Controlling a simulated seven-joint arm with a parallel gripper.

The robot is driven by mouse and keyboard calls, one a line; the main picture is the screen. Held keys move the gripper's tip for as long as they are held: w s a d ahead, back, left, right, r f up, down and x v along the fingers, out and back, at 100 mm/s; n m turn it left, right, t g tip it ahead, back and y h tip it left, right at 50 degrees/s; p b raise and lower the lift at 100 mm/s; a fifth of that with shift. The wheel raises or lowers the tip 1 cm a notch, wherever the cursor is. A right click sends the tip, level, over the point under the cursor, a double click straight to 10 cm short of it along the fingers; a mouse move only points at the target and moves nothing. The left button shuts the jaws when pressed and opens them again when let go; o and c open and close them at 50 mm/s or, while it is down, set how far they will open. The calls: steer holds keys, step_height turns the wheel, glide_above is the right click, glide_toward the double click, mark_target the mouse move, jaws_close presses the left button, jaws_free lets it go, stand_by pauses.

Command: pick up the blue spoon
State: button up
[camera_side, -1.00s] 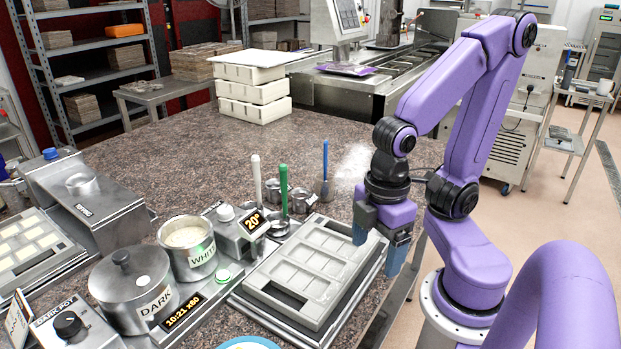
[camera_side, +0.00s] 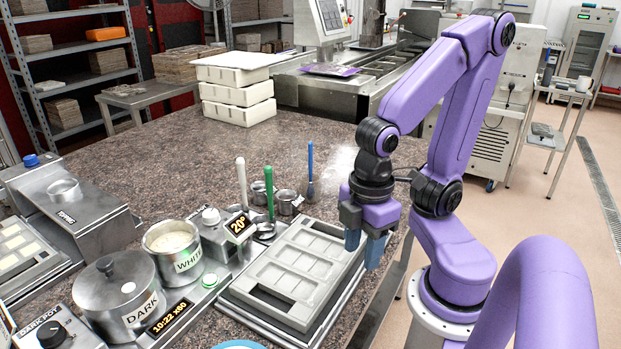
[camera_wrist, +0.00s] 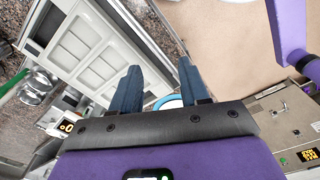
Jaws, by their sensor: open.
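The blue spoon (camera_side: 310,163) stands upright at the back of the row of spoons in the side view, beside small metal cups. The fingers also show in the wrist view (camera_wrist: 157,80).
A green spoon (camera_side: 270,190) and a white spoon (camera_side: 242,184) stand left of the blue one. The grey mould (camera_side: 262,295) lies in front. The pots marked WHITE (camera_side: 188,265) and DARK (camera_side: 140,317) stand left.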

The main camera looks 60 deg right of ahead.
steer(key=w+d+r+m, duration=0.2)
steer(key=w+r+m, duration=0.1)
steer(key=w+m, duration=0.3)
steer(key=w+d+r+m, duration=0.2)
steer(key=w+r+m, duration=0.15)
steer(key=w, duration=0.45)
steer(key=w+d+r+m, duration=0.2)
steer(key=w+m, duration=0.4)
steer(key=w, duration=0.2)
step_height(320, 180, up, 6)
steer(key=m, duration=1.5)
glide_above(311, 156)
steer(key=f, duration=1.7)
steer(key=shift+w+d+f, duration=0.1)
steer(key=shift+w+d, duration=0.15)
steer(key=shift+d, duration=0.05)
jaws_close()
